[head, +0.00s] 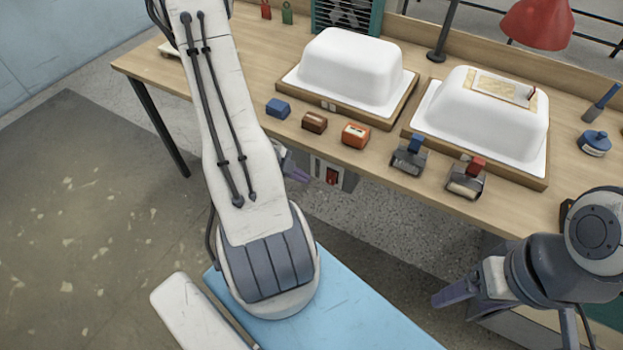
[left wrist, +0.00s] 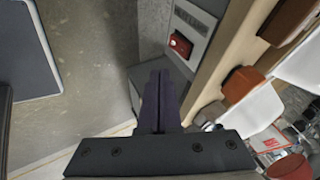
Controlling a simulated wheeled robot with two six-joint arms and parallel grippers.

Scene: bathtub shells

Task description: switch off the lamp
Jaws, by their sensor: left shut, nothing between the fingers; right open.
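A lamp with a red shade (head: 540,22) stands at the back right of the bench; whether it is lit I cannot tell. A grey switch box (head: 350,181) with a red rocker switch (head: 332,176) is mounted under the bench's front edge. The red switch also shows in the left wrist view (left wrist: 181,44), on its grey panel. My left gripper (head: 301,170) is shut and empty, left of the switch box and partly hidden by my arm. Its closed fingers (left wrist: 160,78) point towards the box, apart from the switch. My right gripper (head: 458,302) is open and empty, low at the right.
The wooden bench (head: 160,68) carries two white tub shells (head: 355,70) (head: 480,115) on wooden boards. Along its front are a blue block (head: 278,108), a brown block (head: 314,122), an orange block (head: 356,135) and two clamp-like tools (head: 409,157) (head: 466,180). Floor left is clear.

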